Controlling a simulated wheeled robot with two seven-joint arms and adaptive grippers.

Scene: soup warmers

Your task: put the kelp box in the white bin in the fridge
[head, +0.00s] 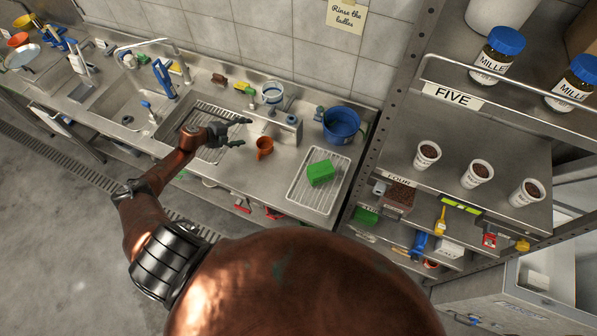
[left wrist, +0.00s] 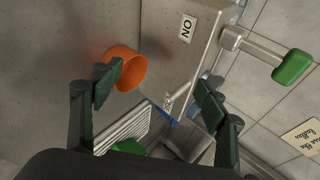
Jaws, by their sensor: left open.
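Part of something green (left wrist: 130,147) shows by the rack in the left wrist view. My left gripper (head: 242,132) is open and empty above the counter, left of the box and close to an orange cup (head: 264,147). The cup also shows in the left wrist view (left wrist: 122,66). My right gripper is not in view.
A blue pot (head: 341,125) stands behind the rack. A steel shelf (head: 470,150) with cups and jars rises at the right. A pale open cabinet (head: 545,268), possibly the fridge, is at lower right. Sinks (head: 120,102) lie left. Bare counter separates cup and rack.

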